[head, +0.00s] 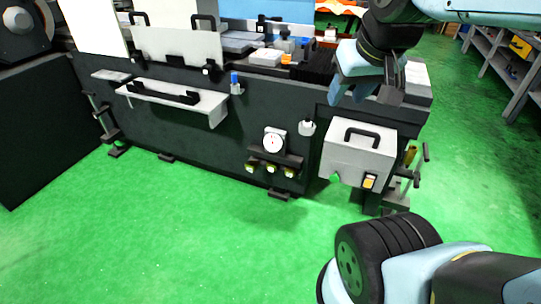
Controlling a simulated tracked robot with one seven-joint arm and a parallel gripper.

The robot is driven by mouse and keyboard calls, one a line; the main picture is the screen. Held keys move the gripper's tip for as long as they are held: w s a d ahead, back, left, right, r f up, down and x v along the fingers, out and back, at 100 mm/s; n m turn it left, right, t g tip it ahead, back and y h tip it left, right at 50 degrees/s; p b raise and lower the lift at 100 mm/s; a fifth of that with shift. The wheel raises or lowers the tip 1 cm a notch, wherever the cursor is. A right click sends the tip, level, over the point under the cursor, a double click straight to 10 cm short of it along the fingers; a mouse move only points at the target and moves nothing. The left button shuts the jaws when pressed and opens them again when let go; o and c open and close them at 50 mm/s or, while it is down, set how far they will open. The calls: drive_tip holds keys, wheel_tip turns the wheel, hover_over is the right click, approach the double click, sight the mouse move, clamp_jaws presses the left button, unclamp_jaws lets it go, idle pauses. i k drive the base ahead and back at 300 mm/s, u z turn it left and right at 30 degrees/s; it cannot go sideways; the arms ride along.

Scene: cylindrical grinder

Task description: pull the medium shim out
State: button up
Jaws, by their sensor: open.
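My gripper (362,92) hangs at the upper right of the head view, in front of the right end of the grinder (200,130). Its jaws are open, and I see nothing held between them. It is above the light grey box with a black handle (358,150) in the picture. I cannot pick out the medium shim; any shims are too small to tell or hidden in this view.
A round dial gauge (273,141) sits on the grinder's dark front, above a small rack (275,158) with several yellowish round ends. A grey shelf (175,99) juts out at the left. The green floor (170,235) in front is clear. Shelving (503,75) stands at the far right.

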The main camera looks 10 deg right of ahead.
sight(272, 167)
drive_tip(key=i, duration=0.95)
drive_tip(key=u, duration=0.05)
